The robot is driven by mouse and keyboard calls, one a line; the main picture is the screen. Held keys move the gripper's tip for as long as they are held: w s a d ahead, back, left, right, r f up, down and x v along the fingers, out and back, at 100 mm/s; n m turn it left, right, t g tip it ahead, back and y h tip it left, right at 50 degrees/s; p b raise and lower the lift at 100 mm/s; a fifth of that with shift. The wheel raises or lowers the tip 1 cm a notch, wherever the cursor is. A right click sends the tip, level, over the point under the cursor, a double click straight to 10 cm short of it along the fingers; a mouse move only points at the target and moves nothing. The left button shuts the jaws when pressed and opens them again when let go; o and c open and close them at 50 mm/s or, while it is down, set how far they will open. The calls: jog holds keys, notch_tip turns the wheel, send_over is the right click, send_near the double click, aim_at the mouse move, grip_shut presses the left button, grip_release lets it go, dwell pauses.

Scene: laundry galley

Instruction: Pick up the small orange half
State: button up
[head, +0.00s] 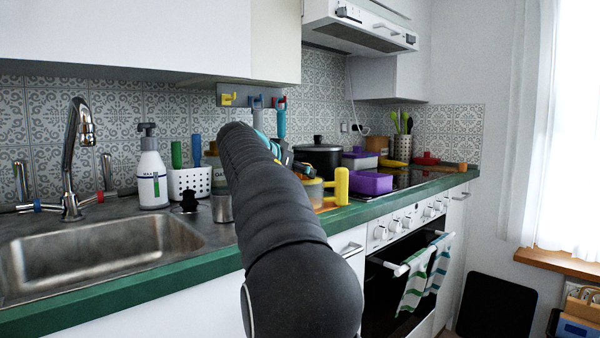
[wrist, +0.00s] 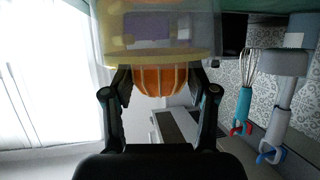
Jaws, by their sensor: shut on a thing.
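In the wrist view, a ribbed, rounded orange thing, which I take for the small orange half (wrist: 160,82), sits between the two black fingers of my gripper (wrist: 161,76). The fingers are shut on it from both sides. A clear, yellowish container (wrist: 115,38) covers its far part, and I cannot tell whether they touch. In the head view my arm hides most of the gripper, and the held piece cannot be made out there.
A yellow handle (head: 341,187) stands near the counter edge, beside purple containers (head: 370,184) and a black pot (head: 318,158). A whisk (wrist: 246,90) hangs on the tiled wall. The sink (head: 100,255) is at left.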

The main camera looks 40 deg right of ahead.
jog(key=shift+r, duration=0.6)
jog(key=r, duration=0.2)
jog(key=d+r+p, duration=0.1)
jog(key=r, duration=0.1)
jog(key=shift+s+d, duration=0.1)
jog(key=d+r+p, duration=0.1)
jog(key=d+r, duration=0.1)
jog(key=d, duration=0.3)
jog(key=s+d+r+p, duration=0.1)
jog(key=d+r+p, duration=0.1)
jog(key=d, duration=0.3)
jog(key=shift+s+d+r, duration=0.15)
jog(key=shift+s+r, duration=0.05)
jog(key=shift+r, duration=0.65)
